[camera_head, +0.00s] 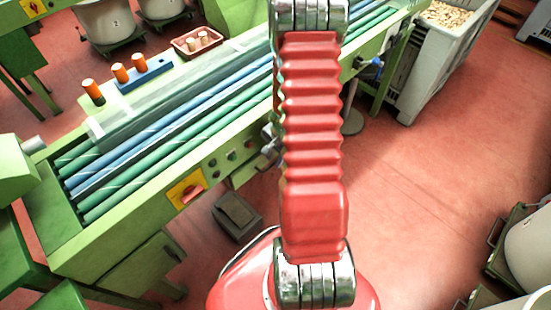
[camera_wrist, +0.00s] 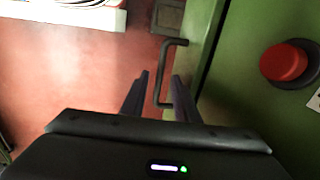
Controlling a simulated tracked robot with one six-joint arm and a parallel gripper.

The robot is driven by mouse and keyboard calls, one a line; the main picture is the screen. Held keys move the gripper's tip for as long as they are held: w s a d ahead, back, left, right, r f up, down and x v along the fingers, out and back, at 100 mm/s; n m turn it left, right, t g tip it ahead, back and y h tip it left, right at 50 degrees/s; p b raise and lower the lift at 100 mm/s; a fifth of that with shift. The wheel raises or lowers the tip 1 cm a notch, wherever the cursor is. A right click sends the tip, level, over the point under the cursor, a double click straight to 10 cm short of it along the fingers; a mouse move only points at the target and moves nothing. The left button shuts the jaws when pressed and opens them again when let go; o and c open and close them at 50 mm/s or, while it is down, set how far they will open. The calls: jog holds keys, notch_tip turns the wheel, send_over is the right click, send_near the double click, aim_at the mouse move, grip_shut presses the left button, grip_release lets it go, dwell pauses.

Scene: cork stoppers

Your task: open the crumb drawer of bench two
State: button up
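A green bench (camera_head: 120,225) with blue and green strips along its top runs diagonally across the left of the head view. In the wrist view a dark bar handle (camera_wrist: 170,43) stands out from a green panel (camera_wrist: 207,45). Whether this panel is the crumb drawer's front I cannot tell; no open gap shows around it. My gripper (camera_wrist: 161,76) is open, its two dark fingers apart, with the handle's upright bar showing between their tips. I cannot tell whether a finger touches it. In the head view my red arm hides most of the gripper.
A red button (camera_wrist: 284,63) sits on green right of the handle; a red button on a yellow plate (camera_head: 187,189) shows in the head view. A dark box (camera_head: 237,216) is on the floor. A grey bin (camera_head: 428,75) stands beyond.

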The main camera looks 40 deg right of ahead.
jog(key=shift+f, duration=0.45)
jog(key=shift+c, duration=0.5)
grip_shut()
jog(key=shift+w+d, duration=0.1)
jog(key=shift+d, duration=0.1)
jog(key=shift+a, duration=0.1)
